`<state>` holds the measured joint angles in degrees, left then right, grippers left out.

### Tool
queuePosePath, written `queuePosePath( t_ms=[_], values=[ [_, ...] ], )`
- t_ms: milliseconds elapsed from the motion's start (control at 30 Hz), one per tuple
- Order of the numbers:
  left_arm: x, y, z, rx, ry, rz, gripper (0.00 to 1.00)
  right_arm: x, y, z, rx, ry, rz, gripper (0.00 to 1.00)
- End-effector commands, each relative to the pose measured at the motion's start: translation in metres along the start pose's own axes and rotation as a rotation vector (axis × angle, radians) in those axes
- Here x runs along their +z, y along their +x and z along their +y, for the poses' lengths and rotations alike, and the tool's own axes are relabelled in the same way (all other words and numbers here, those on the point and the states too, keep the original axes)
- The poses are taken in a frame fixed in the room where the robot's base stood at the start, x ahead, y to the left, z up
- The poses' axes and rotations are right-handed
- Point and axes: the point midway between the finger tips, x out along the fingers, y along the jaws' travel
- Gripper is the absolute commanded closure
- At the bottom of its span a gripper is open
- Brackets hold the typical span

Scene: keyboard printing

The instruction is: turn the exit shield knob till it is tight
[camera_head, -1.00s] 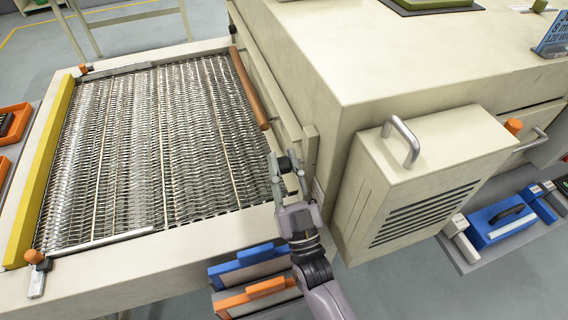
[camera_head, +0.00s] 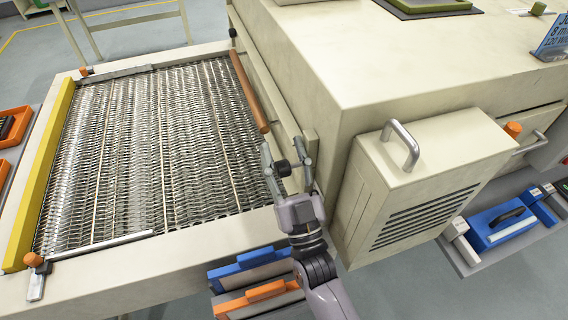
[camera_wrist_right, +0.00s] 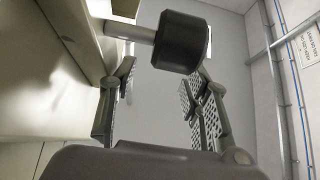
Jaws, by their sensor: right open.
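The dark round knob (camera_head: 283,168) sticks out by the right end of the wire-mesh conveyor, near the oven's side. In the right wrist view the knob (camera_wrist_right: 181,42) is a black cylinder on a pale shaft running left to the machine's wall. My right gripper (camera_head: 286,152) is open, with one finger on each side of the knob in the head view. In the right wrist view its fingertips (camera_wrist_right: 160,78) lie just below the knob, the right one close to its lower edge. Contact cannot be told. My left gripper is not in view.
The conveyor (camera_head: 150,145) lies left of the knob, with a brown bar (camera_head: 249,92) along its right side. A beige vented box (camera_head: 425,190) with a metal handle stands close right of my arm. Blue (camera_head: 250,272) and orange-edged trays are below.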

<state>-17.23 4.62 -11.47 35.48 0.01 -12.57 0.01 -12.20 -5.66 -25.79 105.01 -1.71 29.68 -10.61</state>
Motion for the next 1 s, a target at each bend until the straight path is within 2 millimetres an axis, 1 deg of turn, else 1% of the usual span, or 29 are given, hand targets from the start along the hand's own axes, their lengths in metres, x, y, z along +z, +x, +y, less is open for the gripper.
queuePosePath(
  t_ms=[33,100,200,300,467,733,767,867,967,1000],
  values=[
    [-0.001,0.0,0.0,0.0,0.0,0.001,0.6,-0.01,0.006,0.0,0.001,0.001,0.005,0.57],
    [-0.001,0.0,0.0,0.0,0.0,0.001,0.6,-0.021,0.015,0.0,0.001,0.001,0.005,0.57],
    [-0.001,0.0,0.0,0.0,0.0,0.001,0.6,-0.034,0.024,0.0,0.001,0.001,0.003,0.57],
    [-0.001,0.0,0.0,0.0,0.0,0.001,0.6,-0.043,0.03,0.0,0.001,0.0,0.002,0.57],
    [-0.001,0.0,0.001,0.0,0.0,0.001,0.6,-0.049,0.034,0.0,0.0,0.0,0.0,0.57],
    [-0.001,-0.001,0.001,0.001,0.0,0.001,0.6,-0.049,0.034,0.0,0.0,0.0,-0.002,0.57],
    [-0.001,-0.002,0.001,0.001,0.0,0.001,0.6,-0.049,0.034,0.0,0.001,0.0,-0.006,0.57],
    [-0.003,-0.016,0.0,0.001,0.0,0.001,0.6,-0.047,0.025,0.002,0.004,-0.001,-0.051,0.57],
    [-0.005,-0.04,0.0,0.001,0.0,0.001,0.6,-0.043,0.001,0.004,0.011,-0.004,-0.145,0.57],
    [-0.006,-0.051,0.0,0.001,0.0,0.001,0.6,-0.041,-0.012,0.005,0.013,-0.005,-0.193,0.57]
  ],
)
